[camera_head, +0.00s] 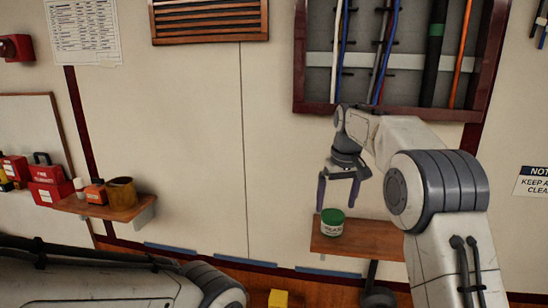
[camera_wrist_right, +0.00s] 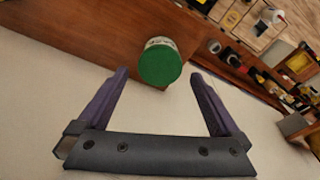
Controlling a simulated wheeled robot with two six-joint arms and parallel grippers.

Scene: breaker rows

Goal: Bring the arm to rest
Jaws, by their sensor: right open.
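My right arm reaches in from the right in the head view. Its gripper (camera_head: 338,196) points down, open and empty, in front of the wall. A green-lidded can (camera_head: 332,222) stands on a small wooden shelf (camera_head: 365,243) just below the fingers. In the right wrist view, the gripper (camera_wrist_right: 160,85) shows its two purple-grey fingers apart, and the can's green lid (camera_wrist_right: 160,66) shows beyond and between the fingertips, with nothing held. My left arm lies low at the bottom left of the head view; its gripper is out of view.
A wooden shelf (camera_head: 110,205) on the left holds a brown cup (camera_head: 121,192) and small containers beside red boxes (camera_head: 46,180). A framed panel of cables (camera_head: 400,58) is on the wall behind my right arm. A yellow block (camera_head: 278,299) shows at the bottom. The wall's middle is clear.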

